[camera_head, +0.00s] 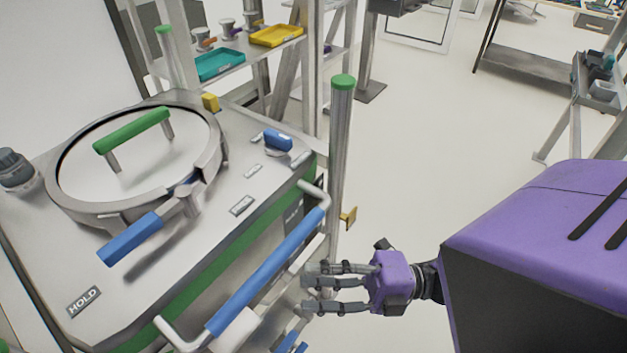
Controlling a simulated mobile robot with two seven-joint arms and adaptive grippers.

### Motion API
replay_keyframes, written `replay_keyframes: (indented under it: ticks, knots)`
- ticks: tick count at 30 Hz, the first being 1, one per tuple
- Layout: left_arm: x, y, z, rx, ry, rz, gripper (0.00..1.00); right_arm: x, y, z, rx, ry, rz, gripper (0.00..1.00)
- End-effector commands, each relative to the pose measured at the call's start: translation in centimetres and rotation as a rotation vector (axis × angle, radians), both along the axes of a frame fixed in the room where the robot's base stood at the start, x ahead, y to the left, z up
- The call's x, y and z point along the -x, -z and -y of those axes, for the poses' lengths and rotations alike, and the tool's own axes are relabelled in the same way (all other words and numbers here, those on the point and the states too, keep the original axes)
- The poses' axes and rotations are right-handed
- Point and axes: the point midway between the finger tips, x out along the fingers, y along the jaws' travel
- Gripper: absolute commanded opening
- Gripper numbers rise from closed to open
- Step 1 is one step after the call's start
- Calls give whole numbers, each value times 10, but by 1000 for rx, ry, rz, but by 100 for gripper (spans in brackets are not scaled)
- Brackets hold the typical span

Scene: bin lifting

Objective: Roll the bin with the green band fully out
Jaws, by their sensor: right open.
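The metal bin (160,255) with a green band (205,283) along its upper side fills the left of the view. Its top carries a round lid with a green handle (133,130) and a blue-gripped clamp (131,238). A bar handle with a blue sleeve (265,272) runs along its near right side. My right gripper (308,288) is open, its grey fingers pointing left beside the bar and a green-capped post. I cannot tell whether the fingers touch the bar. My left gripper is not in view.
A green-capped upright post (341,130) stands at the bin's right corner. A rack with a teal tray (219,66) and a yellow tray (276,36) stands behind. The pale floor (440,130) to the right is clear. A metal bench (530,75) stands at the far right.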

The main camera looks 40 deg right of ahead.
Motion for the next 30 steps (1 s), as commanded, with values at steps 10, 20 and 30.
replay_keyframes:
  ticks: [10, 20, 30]
  knots:
    - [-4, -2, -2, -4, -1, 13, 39, -11, 11, -2, 79, 281, 199, 41]
    - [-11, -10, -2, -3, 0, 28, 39, -29, 6, -10, 152, 311, 284, 41]
    - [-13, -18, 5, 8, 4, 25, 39, -66, -4, -44, 151, 310, 285, 41]
